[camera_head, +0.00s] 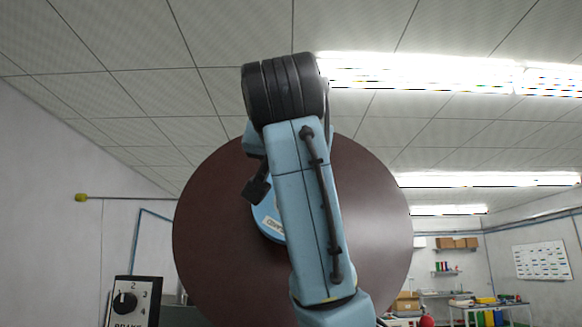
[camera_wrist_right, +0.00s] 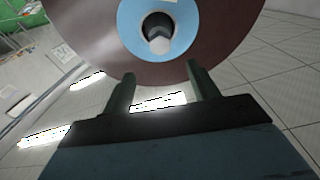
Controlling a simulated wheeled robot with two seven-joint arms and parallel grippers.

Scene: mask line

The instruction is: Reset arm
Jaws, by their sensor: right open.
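My right gripper (camera_wrist_right: 161,75) shows in the right wrist view with its two dark fingers spread apart and nothing between them. Its fingertips overlap the rim of a large dark brown roll (camera_wrist_right: 220,30) in the picture; I cannot tell whether they touch it. The roll has a light blue core (camera_wrist_right: 130,28) with a pale shaft end in its hole. In the head view, my light blue and black arm stands upright in front of the roll (camera_head: 375,215) and hides part of its face and core. My left gripper is in neither view.
A black control box with a knob (camera_head: 125,302) stands at the lower left. A thin bar with a yellow end (camera_head: 81,197) sticks out left of the roll. A workbench (camera_head: 490,302) and shelf boxes (camera_head: 457,243) are far back on the right. The space above the roll looks clear.

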